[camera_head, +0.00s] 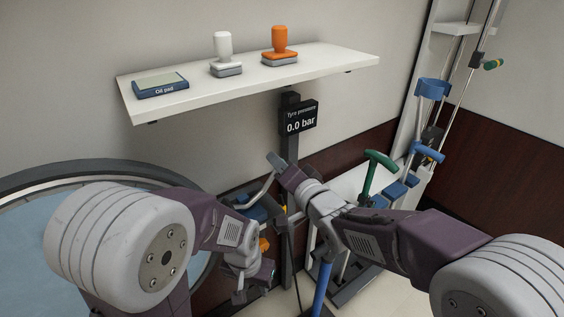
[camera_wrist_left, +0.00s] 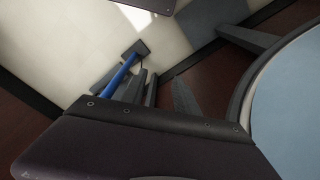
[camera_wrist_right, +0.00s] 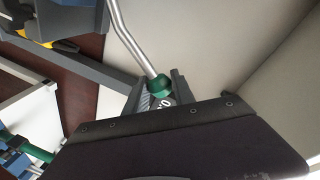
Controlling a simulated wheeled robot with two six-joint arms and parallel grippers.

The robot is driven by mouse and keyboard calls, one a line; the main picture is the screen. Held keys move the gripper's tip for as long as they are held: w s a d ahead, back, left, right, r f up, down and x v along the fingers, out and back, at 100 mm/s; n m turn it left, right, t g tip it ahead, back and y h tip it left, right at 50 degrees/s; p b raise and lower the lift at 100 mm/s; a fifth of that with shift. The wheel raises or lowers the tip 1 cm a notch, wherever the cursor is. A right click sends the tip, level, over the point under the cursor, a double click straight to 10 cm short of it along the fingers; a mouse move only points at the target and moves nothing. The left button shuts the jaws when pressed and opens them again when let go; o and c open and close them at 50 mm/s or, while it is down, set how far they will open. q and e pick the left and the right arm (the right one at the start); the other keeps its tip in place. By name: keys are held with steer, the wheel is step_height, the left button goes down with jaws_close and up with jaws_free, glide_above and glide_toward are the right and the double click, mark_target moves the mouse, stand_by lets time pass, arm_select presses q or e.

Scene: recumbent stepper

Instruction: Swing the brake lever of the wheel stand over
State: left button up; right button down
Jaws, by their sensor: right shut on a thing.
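The brake lever is a bent silver rod (camera_head: 264,188) with a green ball knob (camera_wrist_right: 158,84) at its end, seen in the right wrist view. My right gripper (camera_head: 274,163) is shut on the green knob, one finger on each side of it. A dark scale with white marks lies just behind the knob. The wheel (camera_head: 40,187), with a grey rim and blue disc, stands at the left in the head view. My left gripper (camera_head: 240,288) hangs low beside the wheel, with a gap between its fingers (camera_wrist_left: 160,95) and nothing seen in them.
A display (camera_head: 300,119) reading 0.0 bar stands on a dark post. Above it a white shelf (camera_head: 330,65) holds a Cal pad (camera_head: 160,85), a white-handled stamp (camera_head: 224,54) and an orange one (camera_head: 279,46). Green (camera_head: 378,160) and blue (camera_head: 427,152) crutch handles stand at right.

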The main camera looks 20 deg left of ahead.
steer(key=shift+f, duration=0.15)
steer(key=c, duration=1.1)
jaws_free()
steer(key=shift+w, duration=0.1)
steer(key=shift+o, duration=0.2)
steer(key=shift+s+d, duration=0.25)
steer(key=v, duration=0.8)
steer(key=shift+p, duration=0.3)
steer(key=shift+s+d, duration=0.15)
